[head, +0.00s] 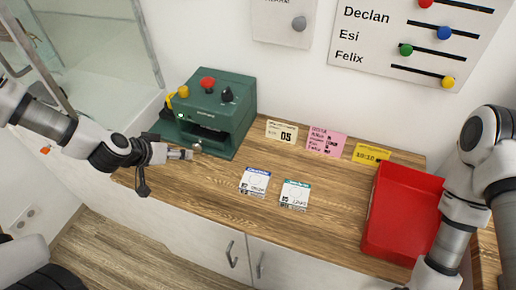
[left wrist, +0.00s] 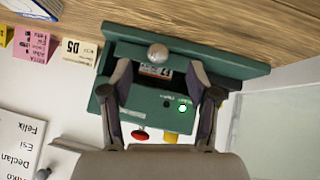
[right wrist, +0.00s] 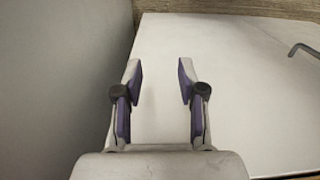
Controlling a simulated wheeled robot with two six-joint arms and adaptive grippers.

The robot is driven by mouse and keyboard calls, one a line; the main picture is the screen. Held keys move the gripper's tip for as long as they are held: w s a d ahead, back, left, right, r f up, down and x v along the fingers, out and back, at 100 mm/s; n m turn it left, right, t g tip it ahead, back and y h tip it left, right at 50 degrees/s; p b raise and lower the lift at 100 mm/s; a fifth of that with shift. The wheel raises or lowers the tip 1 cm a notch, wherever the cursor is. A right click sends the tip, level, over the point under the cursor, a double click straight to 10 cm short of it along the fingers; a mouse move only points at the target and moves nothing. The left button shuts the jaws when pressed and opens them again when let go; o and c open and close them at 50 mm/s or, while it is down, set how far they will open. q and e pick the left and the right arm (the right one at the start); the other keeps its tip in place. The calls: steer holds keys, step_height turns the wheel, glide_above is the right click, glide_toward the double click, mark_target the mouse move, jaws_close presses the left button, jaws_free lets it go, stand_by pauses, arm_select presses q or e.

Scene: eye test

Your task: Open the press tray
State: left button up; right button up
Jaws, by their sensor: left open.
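The green press (head: 212,108) stands at the back left of the wooden counter, with a dark slot in its front. A round metal knob (left wrist: 158,52) is low on the press front; it also shows in the head view (head: 197,147). A label with print shows inside the slot in the left wrist view. I cannot tell how far the press tray is out. My left gripper (head: 188,154) is open at the press front, its fingers on either side of the knob in the left wrist view (left wrist: 162,78). My right gripper (right wrist: 160,72) is open and empty, facing a pale cabinet front.
The press has a red button (head: 207,83), a yellow part (head: 183,91) and a black knob (head: 227,94). Two small labelled packets (head: 254,181) (head: 294,194) lie mid-counter. Three cards (head: 282,132) (head: 326,141) (head: 371,153) stand along the wall. A red bin (head: 398,212) is at right.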

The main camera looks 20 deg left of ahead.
mark_target(195, 147)
arm_select(q)
steer(key=shift+w+d+r+t+h+b, duration=0.15)
steer(key=shift+w+t+h+b, duration=0.25)
steer(key=shift+w, duration=0.5)
steer(key=f+b, duration=0.1)
steer(key=w+f+b, duration=0.1)
steer(key=b, duration=0.1)
steer(key=shift+w+a+f, duration=0.2)
steer(key=shift+f, duration=0.1)
steer(key=x, duration=0.1)
steer(key=b+x, duration=0.1)
steer(key=x, duration=0.1)
steer(key=b+x, duration=0.1)
steer(key=shift+w+d+r, duration=0.2)
steer(key=shift+w+d, duration=0.15)
steer(key=shift+d, duration=0.05)
steer(key=shift+w, duration=0.1)
steer(key=shift+a, duration=0.15)
jaws_close()
arm_select(e)
steer(key=f, duration=0.5)
steer(key=shift+s+d+f, duration=0.1)
steer(key=shift+s+f, duration=0.1)
steer(key=shift+f, duration=0.05)
